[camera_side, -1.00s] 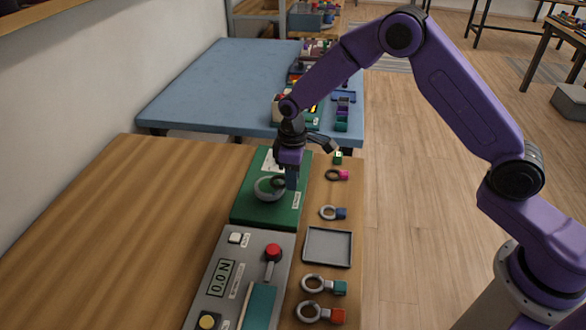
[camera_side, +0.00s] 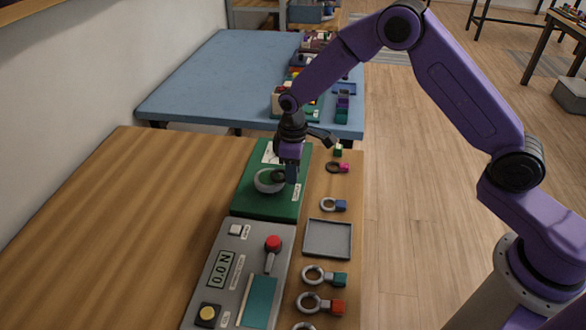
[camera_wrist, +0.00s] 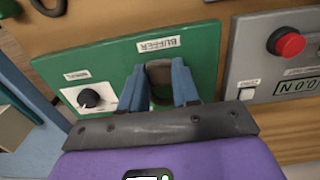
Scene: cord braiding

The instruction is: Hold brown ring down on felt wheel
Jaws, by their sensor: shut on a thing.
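The green buffer box (camera_side: 248,207) stands on the wooden bench and also shows in the wrist view (camera_wrist: 206,52). A pale grey round felt wheel (camera_side: 261,186) sits on its top in the side view. My gripper (camera_side: 290,178) points down at the wheel's right side. Its two blue fingers (camera_wrist: 165,92) are shut on a dark brown piece, the brown ring (camera_wrist: 159,74). In the side view the dark ring (camera_side: 278,174) lies over or against the wheel. I cannot tell how firmly it touches. The fingers hide part of the ring and wheel.
A grey panel (camera_side: 232,250) with a red-knobbed lever (camera_side: 273,244) and a display reading 0.0 N stands nearer the camera. A grey tray (camera_side: 328,254) and several rings with coloured blocks line the bench's right side. The bench's left side is clear.

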